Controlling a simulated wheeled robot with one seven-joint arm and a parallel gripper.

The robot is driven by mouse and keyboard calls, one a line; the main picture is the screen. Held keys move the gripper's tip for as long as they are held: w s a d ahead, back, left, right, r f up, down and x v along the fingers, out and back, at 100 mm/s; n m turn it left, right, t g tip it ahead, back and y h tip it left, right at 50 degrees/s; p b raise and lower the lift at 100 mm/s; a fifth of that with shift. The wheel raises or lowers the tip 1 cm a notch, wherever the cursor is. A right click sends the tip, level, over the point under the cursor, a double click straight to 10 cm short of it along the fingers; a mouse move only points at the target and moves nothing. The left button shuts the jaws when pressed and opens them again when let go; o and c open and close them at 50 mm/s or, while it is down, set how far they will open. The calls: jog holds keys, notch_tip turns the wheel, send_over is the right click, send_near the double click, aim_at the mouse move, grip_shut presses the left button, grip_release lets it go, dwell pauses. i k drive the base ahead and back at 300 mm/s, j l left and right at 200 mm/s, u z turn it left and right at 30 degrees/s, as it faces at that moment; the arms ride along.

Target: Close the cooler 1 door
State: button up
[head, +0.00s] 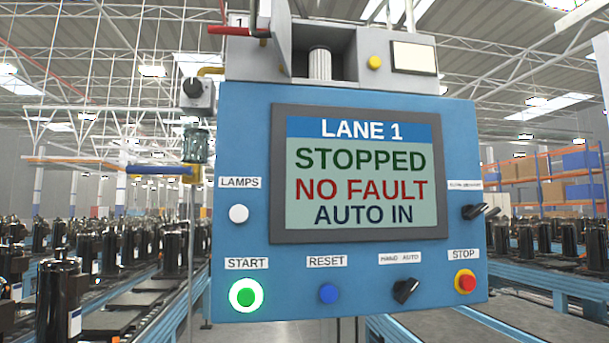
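Above the blue LANE 1 panel is a grey housing (345,68), cut off by the top of the head view. A grey door-like flap (281,32) stands swung out at its left, so the housing looks open. A pale ribbed cylinder (320,63) shows inside. A small label "1" (239,20) and a red handle (232,31) are at the upper left of the housing. I cannot tell for certain whether this flap is the cooler 1 door. My gripper is not in view.
The blue control panel (460,258) fills the middle; its screen (361,175) reads STOPPED, NO FAULT, AUTO IN. The start button (245,294) glows green. A valve with a blue lever (160,170) stands at left. Conveyors with black compressors (60,300) run along both sides.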

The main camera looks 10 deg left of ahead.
aim_at(280, 22)
jog(key=k+j, duration=0.1)
jog(key=j, duration=0.3)
jog(key=k+j, duration=0.1)
jog(key=j, duration=0.25)
jog(key=k+j, duration=0.1)
jog(key=j, duration=0.3)
jog(key=k+j, duration=0.1)
jog(key=j, duration=0.3)
